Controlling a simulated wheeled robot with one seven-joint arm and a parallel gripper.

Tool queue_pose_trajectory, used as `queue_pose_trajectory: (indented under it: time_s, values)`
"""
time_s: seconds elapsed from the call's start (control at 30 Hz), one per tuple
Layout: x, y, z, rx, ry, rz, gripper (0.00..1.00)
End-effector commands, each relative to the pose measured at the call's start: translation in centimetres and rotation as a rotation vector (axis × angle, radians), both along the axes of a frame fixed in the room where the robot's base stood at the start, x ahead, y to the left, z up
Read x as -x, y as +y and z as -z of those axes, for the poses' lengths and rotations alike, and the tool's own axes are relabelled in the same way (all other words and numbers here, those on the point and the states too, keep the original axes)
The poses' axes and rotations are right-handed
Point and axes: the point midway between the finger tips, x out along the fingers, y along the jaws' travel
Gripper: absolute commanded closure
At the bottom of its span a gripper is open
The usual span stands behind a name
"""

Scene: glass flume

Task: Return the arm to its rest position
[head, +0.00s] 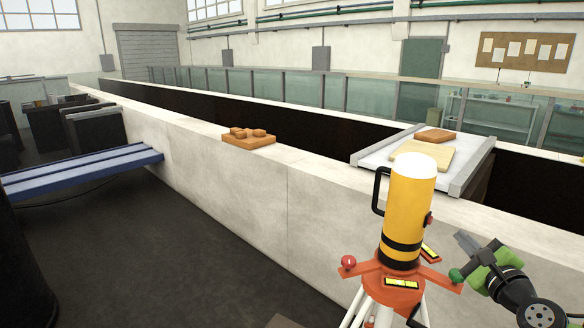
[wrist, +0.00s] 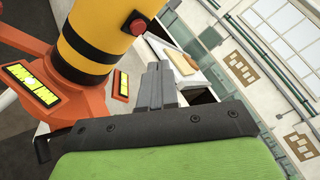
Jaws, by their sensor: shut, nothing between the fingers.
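My gripper (head: 463,243) is at the lower right in the head view, just right of the yellow instrument. In the wrist view its grey fingers (wrist: 157,85) are shut together with nothing between them. My arm with its green part runs off the lower right of the head view. The yellow cylinder (head: 410,200) with a white top, black handle and black bands stands upright on an orange tripod head (head: 385,285). In the wrist view the cylinder (wrist: 100,35) is close by on the left, beside the fingers.
A long pale flume wall (head: 230,180) runs behind the tripod. A reddish block with pegs (head: 248,141) sits on its top. A grey-framed tray (head: 374,156) bridges the channel, holding a wooden board (head: 421,166) and an orange-brown block (head: 435,135). A blue beam (head: 80,172) is at left. Dark floor lies open at lower left.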

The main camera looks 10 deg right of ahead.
Motion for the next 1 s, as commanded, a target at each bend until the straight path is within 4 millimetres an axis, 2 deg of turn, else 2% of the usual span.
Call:
queue_pose_trajectory:
  time_s: [0.03, 0.07, 0.1, 0.17, 0.2, 0.27, 0.3, 0.37, 0.4, 0.5, 0.6, 0.63, 0.73, 1.0]
  values:
    - [-1.1, 3.2, -0.1, 0.092, 0.057, -0.066, 1.00]
    - [-1.7, 5.4, 0.1, 0.170, 0.107, -0.111, 1.00]
    - [-2.3, 8.9, 0.5, 0.298, 0.183, -0.185, 1.00]
    - [-2.2, 14.3, 1.4, 0.522, 0.300, -0.310, 1.00]
    - [-1.4, 17.7, 2.0, 0.682, 0.375, -0.397, 1.00]
    - [0.8, 22.3, 2.9, 0.932, 0.476, -0.531, 1.00]
    - [2.8, 24.7, 3.4, 1.090, 0.531, -0.613, 1.00]
    - [6.5, 27.3, 4.0, 1.310, 0.599, -0.732, 1.00]
    - [9.2, 28.6, 4.3, 1.444, 0.634, -0.807, 1.00]
    - [15.9, 29.9, 5.1, 1.713, 0.686, -0.979, 1.00]
    - [20.9, 29.8, 5.9, 1.869, 0.697, -1.110, 1.00]
    - [21.9, 29.7, 6.1, 1.897, 0.698, -1.140, 1.00]
    - [23.8, 29.3, 6.6, 1.943, 0.696, -1.199, 1.00]
    - [24.0, 29.2, 6.7, 1.948, 0.699, -1.208, 1.00]
